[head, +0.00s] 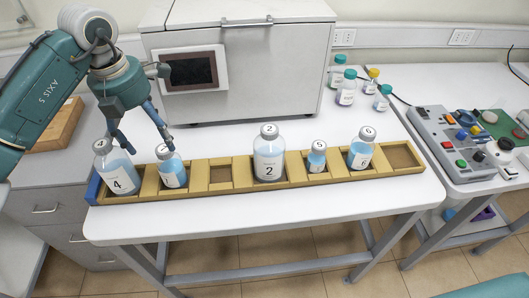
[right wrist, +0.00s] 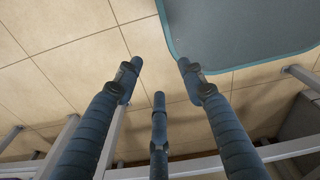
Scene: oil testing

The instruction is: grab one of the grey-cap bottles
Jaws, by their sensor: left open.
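A wooden rack (head: 221,174) holds several grey-cap bottles with blue liquid. My left gripper (head: 150,150) is open at the cap of bottle 1. One finger is between bottles 4 and 1, another is by bottle 1's cap; I cannot tell whether they touch it. My right gripper (right wrist: 161,74) shows in the right wrist view with its fingers apart and nothing between them, above the floor.
A white machine (head: 240,70) with a dark screen stands behind the rack. Several small bottles with green and yellow caps (head: 346,88) stand at the back right. A control box (head: 460,140) lies on the right table. The rack has empty slots.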

